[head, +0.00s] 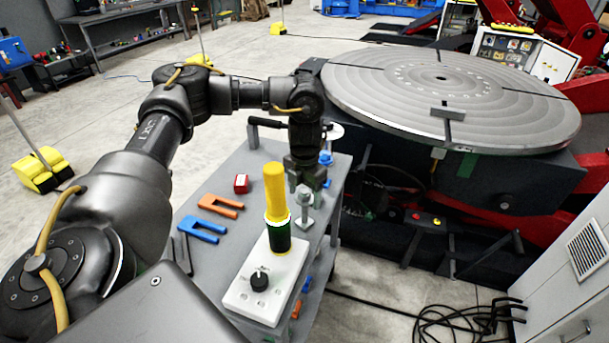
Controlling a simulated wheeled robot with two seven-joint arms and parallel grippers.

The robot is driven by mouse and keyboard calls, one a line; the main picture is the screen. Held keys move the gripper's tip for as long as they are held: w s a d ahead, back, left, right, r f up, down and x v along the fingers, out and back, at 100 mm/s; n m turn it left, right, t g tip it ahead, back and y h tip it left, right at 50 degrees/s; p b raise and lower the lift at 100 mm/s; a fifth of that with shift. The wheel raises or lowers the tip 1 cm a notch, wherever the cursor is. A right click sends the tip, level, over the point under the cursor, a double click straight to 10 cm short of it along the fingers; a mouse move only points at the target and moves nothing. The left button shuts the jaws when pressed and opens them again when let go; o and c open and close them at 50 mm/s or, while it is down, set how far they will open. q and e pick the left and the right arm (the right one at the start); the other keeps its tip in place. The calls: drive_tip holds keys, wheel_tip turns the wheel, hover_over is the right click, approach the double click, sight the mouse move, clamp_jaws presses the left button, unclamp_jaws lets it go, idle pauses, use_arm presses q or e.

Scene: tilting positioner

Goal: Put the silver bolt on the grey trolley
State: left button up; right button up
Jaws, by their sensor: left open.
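The silver bolt (304,208) stands upright on the grey trolley (213,267), near the trolley's right edge. It is just behind a yellow and black cylinder. My left gripper (307,187) points down directly over the bolt, with its open fingers at about the height of the bolt's top. I cannot tell whether the fingers touch the bolt. My right gripper is not in view.
A yellow and black cylinder (276,203) stands by a white box with a knob (267,277). The positioner's round table (450,90) is behind at the right.

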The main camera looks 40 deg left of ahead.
use_arm(q)
wheel_tip(320, 180, up, 11)
drive_tip(key=shift+f, duration=0.2)
idle(0.4)
drive_tip(key=shift+d, duration=0.1)
